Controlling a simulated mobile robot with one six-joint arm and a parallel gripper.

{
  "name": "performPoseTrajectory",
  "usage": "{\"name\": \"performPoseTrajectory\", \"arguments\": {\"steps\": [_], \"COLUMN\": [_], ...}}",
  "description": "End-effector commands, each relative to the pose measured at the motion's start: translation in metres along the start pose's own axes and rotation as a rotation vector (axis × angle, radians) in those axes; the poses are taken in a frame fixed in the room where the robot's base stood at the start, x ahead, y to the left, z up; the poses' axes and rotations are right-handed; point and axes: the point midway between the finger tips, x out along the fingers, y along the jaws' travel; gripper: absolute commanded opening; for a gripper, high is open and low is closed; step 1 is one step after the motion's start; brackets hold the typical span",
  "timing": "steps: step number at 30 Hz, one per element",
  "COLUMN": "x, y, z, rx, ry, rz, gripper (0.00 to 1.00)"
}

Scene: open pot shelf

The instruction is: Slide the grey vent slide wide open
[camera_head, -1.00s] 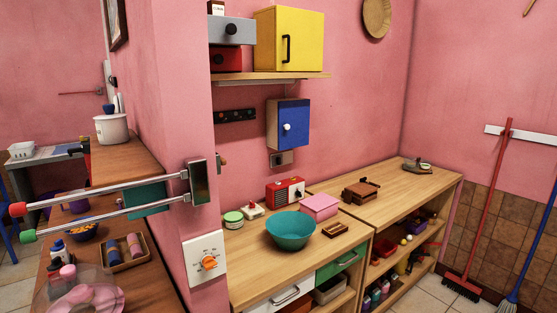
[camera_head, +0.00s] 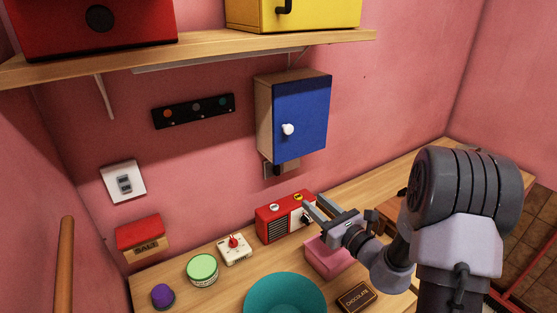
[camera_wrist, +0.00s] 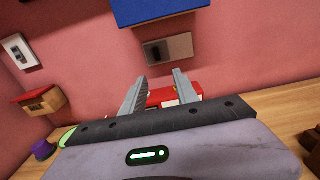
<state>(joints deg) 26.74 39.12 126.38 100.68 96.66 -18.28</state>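A small grey plate (camera_head: 281,170), which looks like the vent slide, is on the pink wall just below the blue cabinet. In the wrist view the grey plate (camera_wrist: 180,46) shows a darker left part and a lighter right part; how far it stands open I cannot tell. My gripper (camera_head: 311,201) is open, its two fingers apart with nothing between them. It is above the counter by the red radio, lower than the plate and apart from it. In the wrist view my gripper (camera_wrist: 158,76) points at the wall below the plate.
The blue cabinet (camera_head: 301,115) juts out above the plate. The red radio (camera_head: 284,218), pink box (camera_head: 325,258), white timer (camera_head: 235,249), green-lidded jar (camera_head: 202,270) and teal bowl (camera_head: 285,296) stand on the counter. A wooden shelf (camera_head: 200,55) runs overhead.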

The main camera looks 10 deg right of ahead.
Motion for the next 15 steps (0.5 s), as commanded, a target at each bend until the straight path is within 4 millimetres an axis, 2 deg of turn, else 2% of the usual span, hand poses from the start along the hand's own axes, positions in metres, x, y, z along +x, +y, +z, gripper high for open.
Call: {"name": "performPoseTrajectory", "arguments": {"steps": [5, 15], "x": [0.036, 0.136], "y": [0.001, 0.003], "z": [-0.002, -0.003], "rx": [-0.001, 0.000], "ry": [-0.002, -0.002], "rz": [0.003, 0.005], "gripper": [0.36, 0.36]}}
